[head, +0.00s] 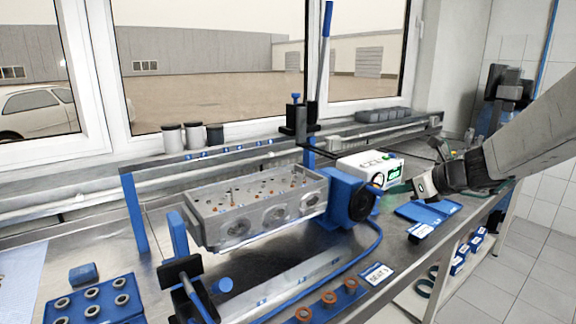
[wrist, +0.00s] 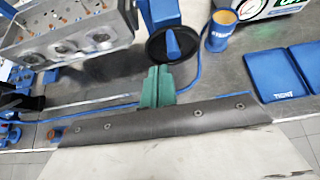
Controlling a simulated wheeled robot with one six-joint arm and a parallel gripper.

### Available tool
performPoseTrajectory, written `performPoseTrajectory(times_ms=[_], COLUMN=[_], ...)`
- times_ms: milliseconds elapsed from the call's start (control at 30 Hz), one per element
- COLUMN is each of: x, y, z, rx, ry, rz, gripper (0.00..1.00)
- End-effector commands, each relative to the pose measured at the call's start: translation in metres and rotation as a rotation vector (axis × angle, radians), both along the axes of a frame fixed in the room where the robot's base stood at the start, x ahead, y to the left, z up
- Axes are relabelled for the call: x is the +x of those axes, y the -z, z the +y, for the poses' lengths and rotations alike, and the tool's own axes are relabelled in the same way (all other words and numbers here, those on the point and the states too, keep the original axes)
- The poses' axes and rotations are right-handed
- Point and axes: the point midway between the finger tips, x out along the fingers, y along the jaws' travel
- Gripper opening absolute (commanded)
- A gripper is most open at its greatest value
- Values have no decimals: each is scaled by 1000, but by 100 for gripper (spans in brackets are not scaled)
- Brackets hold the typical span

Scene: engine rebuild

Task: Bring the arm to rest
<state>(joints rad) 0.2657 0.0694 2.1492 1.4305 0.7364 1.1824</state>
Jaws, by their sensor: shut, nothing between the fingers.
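My arm reaches in from the right in the head view. My gripper (head: 398,188) has green fingers and is over the bench's right part, near the front of a white device with a green display (head: 370,168). In the wrist view my gripper (wrist: 157,86) shows its two green fingers pressed together, with nothing between them. They point toward a black round wheel with a blue centre (wrist: 173,45). Whether they touch anything below cannot be told.
A metal cylinder head (head: 258,205) sits in a blue fixture left of my gripper. A blue tray (head: 428,211) lies below it on the bench (head: 150,282). A blue cup (wrist: 219,32) stands close by. A shelf with blue bins (head: 460,262) is under the bench.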

Motion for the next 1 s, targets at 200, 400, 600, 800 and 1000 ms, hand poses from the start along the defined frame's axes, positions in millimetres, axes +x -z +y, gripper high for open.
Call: performPoseTrajectory(times_ms=[200, 400, 600, 800, 1000], x=[-2, -2, -41, -145, -262], y=[-1, -1, 23, 31, 33], z=[-1, -1, 17, 45, 43], rx=[0, -21, -266, -630, -947], ry=[1, -19, -354, -961, -1600], rz=[1, -15, -95, -249, -385], gripper=[0, 0, 0, 0, 0])
